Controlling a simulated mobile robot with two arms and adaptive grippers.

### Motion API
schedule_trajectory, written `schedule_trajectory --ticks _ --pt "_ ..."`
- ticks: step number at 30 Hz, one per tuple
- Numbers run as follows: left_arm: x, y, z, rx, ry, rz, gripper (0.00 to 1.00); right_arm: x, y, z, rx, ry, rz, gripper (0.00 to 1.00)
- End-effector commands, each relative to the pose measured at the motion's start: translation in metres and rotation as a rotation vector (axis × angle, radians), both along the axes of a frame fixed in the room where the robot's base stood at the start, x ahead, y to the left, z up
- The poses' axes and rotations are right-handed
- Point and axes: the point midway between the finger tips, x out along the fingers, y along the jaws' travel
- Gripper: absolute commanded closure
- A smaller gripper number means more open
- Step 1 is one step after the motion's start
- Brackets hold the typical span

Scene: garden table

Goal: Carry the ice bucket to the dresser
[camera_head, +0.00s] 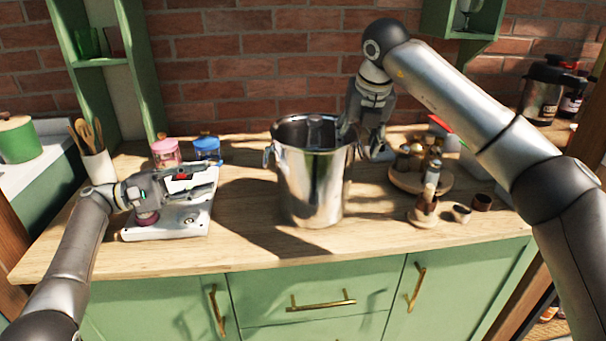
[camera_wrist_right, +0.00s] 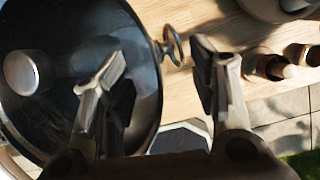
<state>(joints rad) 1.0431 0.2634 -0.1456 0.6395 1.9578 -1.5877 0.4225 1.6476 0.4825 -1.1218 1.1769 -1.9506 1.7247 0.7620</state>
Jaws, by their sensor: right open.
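The ice bucket (camera_head: 315,190) is a shiny metal pail standing upright on the wooden counter, with a ring handle on its left side. In the right wrist view the ice bucket (camera_wrist_right: 145,85) shows its dark inside, a round metal thing (camera_wrist_right: 27,72) in it and a ring handle (camera_wrist_right: 173,46). My right gripper (camera_head: 362,140) is open at the bucket's right rim. In the wrist view its fingers (camera_wrist_right: 158,75) lie on either side of the rim and ring; contact is unclear. My left gripper (camera_head: 197,183) is open and empty over a white scale-like device at the left.
The wooden counter (camera_head: 250,235) has bare room in front of the bucket. A round wooden tray (camera_head: 405,182) with small jars and several small cups stand to its right. Pink (camera_head: 165,153) and blue (camera_head: 207,148) lidded jars stand behind the white device (camera_head: 190,217). Green drawers are below.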

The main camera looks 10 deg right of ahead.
Motion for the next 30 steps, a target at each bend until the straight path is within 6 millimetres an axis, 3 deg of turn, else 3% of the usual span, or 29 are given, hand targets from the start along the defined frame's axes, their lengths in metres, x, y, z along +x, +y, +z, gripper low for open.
schedule_trajectory --ticks 6,12,30 --pt "0.0 0.0 0.0 0.0 0.0 0.0 0.69 -0.018 0.0 0.046 0.0 -0.004 0.001 0.47" --pt "0.0 0.0 0.0 0.0 0.0 0.0 0.69 -0.029 0.0 0.072 0.001 -0.002 0.0 0.47" --pt "0.0 0.0 0.0 0.0 0.0 0.0 0.69 -0.033 0.0 0.079 0.0 0.0 0.001 0.47"
